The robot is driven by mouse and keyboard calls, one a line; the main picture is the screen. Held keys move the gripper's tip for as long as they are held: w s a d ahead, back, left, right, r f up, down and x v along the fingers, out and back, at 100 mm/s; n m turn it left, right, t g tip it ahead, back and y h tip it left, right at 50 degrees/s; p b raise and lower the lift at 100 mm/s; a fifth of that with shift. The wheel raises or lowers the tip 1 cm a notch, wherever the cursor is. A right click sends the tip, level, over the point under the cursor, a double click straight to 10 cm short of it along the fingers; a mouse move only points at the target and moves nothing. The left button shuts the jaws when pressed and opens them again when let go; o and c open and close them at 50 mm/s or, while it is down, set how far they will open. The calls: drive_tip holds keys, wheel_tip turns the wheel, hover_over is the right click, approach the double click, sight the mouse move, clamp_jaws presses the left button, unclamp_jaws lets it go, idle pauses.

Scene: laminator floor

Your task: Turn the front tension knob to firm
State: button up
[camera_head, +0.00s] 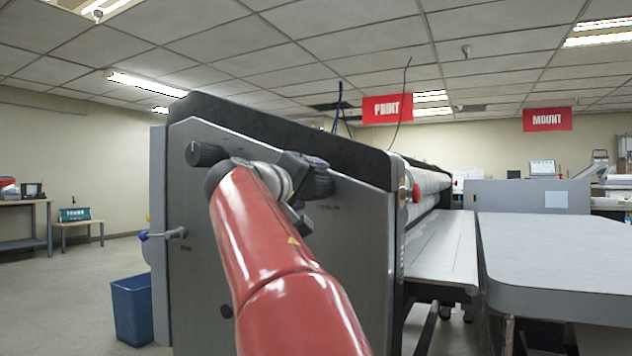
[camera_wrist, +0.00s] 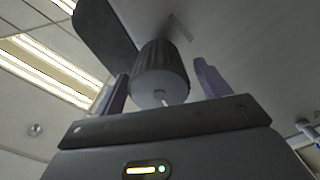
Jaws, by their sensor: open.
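A dark ribbed knob (camera_head: 318,184) sticks out of the grey side panel (camera_head: 350,250) of the laminator, near its right part. In the wrist view the knob (camera_wrist: 161,72) stands between the two purple fingers of my gripper (camera_wrist: 163,88), with a gap on the right side and a narrower one on the left. A pale pointer line shows on its end face. My gripper (camera_head: 305,180) is open around the knob and partly hides it in the head view. A second dark knob (camera_head: 206,153) sits at the panel's upper left. The panel labels are too small to read.
A lever with a blue tip (camera_head: 163,234) juts from the panel's left. A red button (camera_head: 416,193) is at the right edge. A blue bin (camera_head: 132,310) stands on the floor at left. A grey table (camera_head: 560,240) lies to the right. The left floor is mostly clear.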

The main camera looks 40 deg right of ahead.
drive_tip(key=shift+p+x, duration=0.35)
drive_tip(key=shift+x, duration=1.3)
drive_tip(key=shift+c, duration=0.2)
drive_tip(key=c, duration=0.9)
